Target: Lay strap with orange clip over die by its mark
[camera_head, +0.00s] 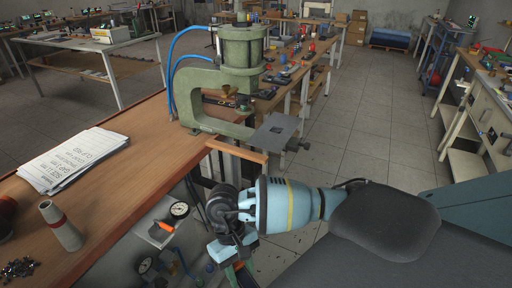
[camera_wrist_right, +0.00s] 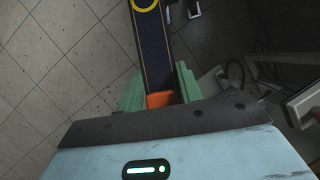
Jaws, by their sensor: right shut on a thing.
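The strap (camera_wrist_right: 155,45) is a dark navy band with yellow edge lines and a yellow ring mark near its far end. Its orange clip (camera_wrist_right: 159,99) sits between the green fingers of my right gripper (camera_wrist_right: 158,92), which is shut on it. In the head view my right gripper (camera_head: 237,266) is low beside the bench's right edge, in front of the press, and the strap is mostly hidden. The green press (camera_head: 240,75) stands on the bench, with a grey plate (camera_head: 272,133) reaching out at its base. I cannot tell whether this plate is the die. My left gripper is not in view.
On the wooden bench (camera_head: 130,160) are a paper stack (camera_head: 72,160) and a grey cone (camera_head: 62,226). A dial gauge (camera_head: 180,210) and an orange-handled part (camera_head: 166,226) are at its edge. A blue hose (camera_head: 172,70) loops beside the press.

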